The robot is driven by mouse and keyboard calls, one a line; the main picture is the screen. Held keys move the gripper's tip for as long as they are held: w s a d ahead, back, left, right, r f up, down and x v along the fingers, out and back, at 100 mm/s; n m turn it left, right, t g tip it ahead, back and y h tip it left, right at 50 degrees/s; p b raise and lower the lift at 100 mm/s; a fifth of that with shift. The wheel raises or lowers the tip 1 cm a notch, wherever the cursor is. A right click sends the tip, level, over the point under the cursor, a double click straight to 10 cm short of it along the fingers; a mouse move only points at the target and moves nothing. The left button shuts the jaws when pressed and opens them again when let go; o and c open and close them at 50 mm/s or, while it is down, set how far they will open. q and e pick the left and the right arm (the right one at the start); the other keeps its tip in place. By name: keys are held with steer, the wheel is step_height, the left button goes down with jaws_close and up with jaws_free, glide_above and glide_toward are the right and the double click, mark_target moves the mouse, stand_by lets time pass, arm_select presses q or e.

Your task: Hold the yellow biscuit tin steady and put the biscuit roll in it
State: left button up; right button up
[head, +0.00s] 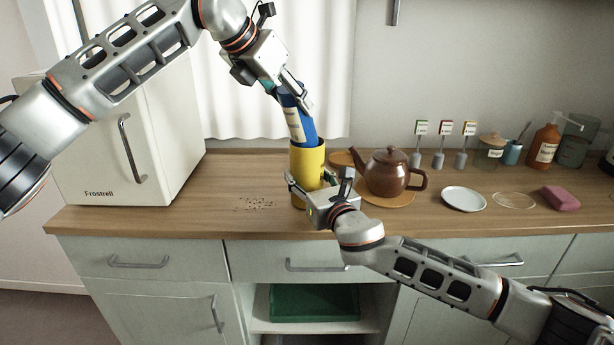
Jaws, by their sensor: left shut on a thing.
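The yellow biscuit tin (307,163) stands upright on the wooden counter, near its front edge. The blue biscuit roll (308,129) with a pale label is tilted, its lower end at the tin's mouth. The tin's front rim seems to hide the tip of the roll; how deep it sits I cannot tell. My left gripper (291,92) is shut on the upper end of the roll. My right gripper (319,182) is low in front of the tin, its fingers spread wide. One finger is by the tin's left side, the other right of it with a visible gap.
A brown teapot (386,172) stands on a round mat close to the right of the tin. A white saucer (463,198), a clear dish (515,201) and a pink sponge (560,198) lie further right. Dark crumbs (255,203) lie left of the tin. A white fridge (120,150) stands at left.

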arm_select(q)
steer(key=shift+f, duration=0.3)
steer(key=o, duration=1.3)
arm_select(e)
steer(key=shift+o, duration=0.2)
arm_select(q)
steer(key=shift+o, duration=0.2)
arm_select(e)
steer(key=shift+c, duration=0.2)
arm_select(q)
steer(key=v, duration=1.2)
arm_select(e)
steer(key=o, duration=1.2)
steer(key=shift+o, duration=0.2)
steer(key=shift+s, duration=0.1)
